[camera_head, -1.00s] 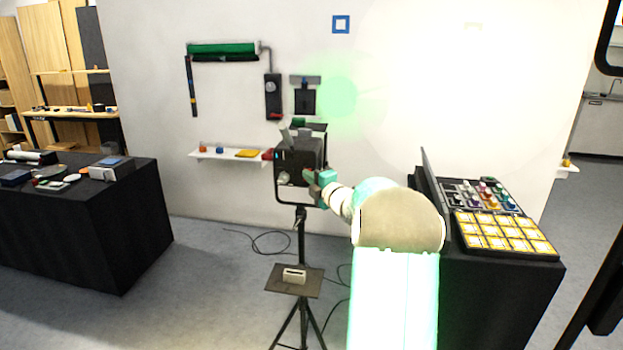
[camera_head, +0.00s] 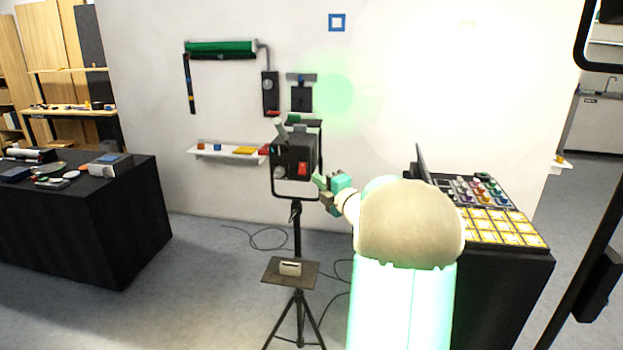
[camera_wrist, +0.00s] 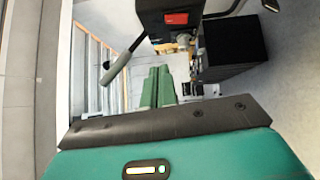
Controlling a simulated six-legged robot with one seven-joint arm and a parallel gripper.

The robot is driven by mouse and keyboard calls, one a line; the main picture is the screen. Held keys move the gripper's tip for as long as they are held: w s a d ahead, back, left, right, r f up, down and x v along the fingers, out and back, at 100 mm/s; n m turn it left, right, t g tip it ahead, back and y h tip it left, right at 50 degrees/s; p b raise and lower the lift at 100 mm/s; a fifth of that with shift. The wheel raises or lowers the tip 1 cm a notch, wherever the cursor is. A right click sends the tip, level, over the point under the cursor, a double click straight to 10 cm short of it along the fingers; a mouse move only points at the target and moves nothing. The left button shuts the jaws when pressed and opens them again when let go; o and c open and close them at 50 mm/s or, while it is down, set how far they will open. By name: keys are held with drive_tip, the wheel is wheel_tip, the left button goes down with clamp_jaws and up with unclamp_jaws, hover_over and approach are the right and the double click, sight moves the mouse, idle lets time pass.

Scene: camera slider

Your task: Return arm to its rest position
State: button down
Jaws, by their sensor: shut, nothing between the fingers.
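My gripper (camera_head: 322,184) is at the end of my outstretched arm, just right of a black lamp head (camera_head: 296,152) on a stand. In the wrist view its two green fingers (camera_wrist: 157,88) lie together with nothing between them. The lamp head fills the top of the wrist view (camera_wrist: 170,20), with a red switch (camera_wrist: 177,18) on its back and a grey lever (camera_wrist: 122,66) beside it. I cannot tell from the head view whether the fingertips touch the lamp; the wrist view shows them apart from the switch.
A small plate (camera_head: 290,273) on a tripod stands below the lamp. A black-covered table (camera_head: 70,220) is at left, and a black table (camera_head: 500,290) with trays of coloured items is at right. A white shelf (camera_head: 225,152) is on the wall. Cables lie on the floor.

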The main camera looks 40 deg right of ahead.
drive_tip(key=shift+s, duration=0.55)
drive_tip(key=s+a+r+m+g+h, duration=0.25)
drive_tip(key=a+m, duration=0.35)
drive_tip(key=a, duration=0.4)
drive_tip(key=s+a+r+m+g+h, duration=0.1)
drive_tip(key=s+a+r+m+g, duration=0.3)
drive_tip(key=a, duration=0.6)
drive_tip(key=s+a+f+m+g+y, duration=0.2)
drive_tip(key=s+a+f, duration=0.3)
drive_tip(key=s+a, duration=0.4)
drive_tip(key=s+a+f+m+g+y, duration=0.3)
drive_tip(key=s+a+f+m+g, duration=0.1)
drive_tip(key=s+a, duration=0.6)
drive_tip(key=a+f+m, duration=0.1)
drive_tip(key=a+f, duration=0.1)
drive_tip(key=a, duration=0.1)
drive_tip(key=shift+s+f+y, duration=0.2)
drive_tip(key=shift+f+y, duration=0.05)
drive_tip(key=shift+y, duration=0.1)
